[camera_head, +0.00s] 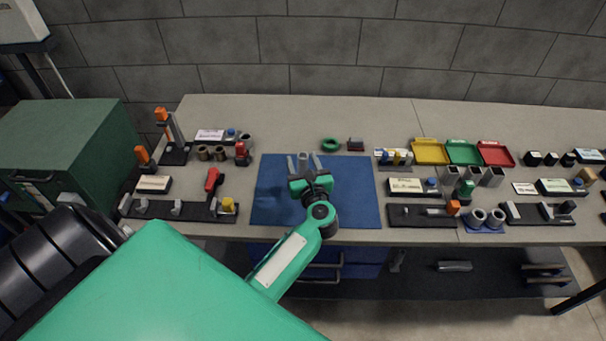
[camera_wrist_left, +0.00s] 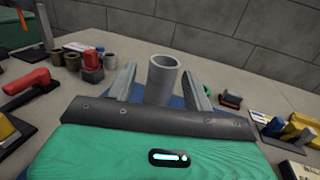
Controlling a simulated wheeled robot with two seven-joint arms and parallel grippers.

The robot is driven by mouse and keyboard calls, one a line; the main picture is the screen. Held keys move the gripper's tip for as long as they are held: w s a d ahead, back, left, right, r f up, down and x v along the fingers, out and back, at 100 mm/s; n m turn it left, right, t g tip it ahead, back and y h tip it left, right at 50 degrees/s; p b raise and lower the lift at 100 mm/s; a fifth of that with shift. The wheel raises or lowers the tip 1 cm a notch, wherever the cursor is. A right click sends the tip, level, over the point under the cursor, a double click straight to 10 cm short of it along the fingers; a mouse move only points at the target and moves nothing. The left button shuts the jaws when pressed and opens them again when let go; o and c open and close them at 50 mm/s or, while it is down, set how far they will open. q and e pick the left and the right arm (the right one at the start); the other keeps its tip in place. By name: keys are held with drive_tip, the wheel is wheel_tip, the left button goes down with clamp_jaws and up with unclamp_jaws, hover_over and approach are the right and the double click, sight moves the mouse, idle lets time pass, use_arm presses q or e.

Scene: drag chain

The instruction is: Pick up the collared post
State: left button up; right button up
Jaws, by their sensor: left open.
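A grey round post with an open top (camera_head: 303,159), which I take for the collared post, stands upright near the back of the blue mat (camera_head: 350,205). It also shows in the left wrist view (camera_wrist_left: 162,80). My left gripper (camera_head: 304,163) is open, with one finger on each side of the post. In the left wrist view a gap shows between the post and each finger of the left gripper (camera_wrist_left: 164,84). The lower part of the post is hidden behind the gripper body. My right gripper is not in view.
A green ring (camera_head: 331,144) and a small dark red block (camera_head: 355,144) lie just behind the mat. A red-handled tool (camera_head: 212,181) lies left of it. Yellow (camera_head: 429,152), green and red trays stand at the back right. The mat is otherwise clear.

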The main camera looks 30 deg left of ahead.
use_arm(q)
drive_tip(key=shift+x, duration=1.05)
drive_tip(key=shift+d, duration=0.1)
drive_tip(key=shift+c, duration=0.2)
clamp_jaws()
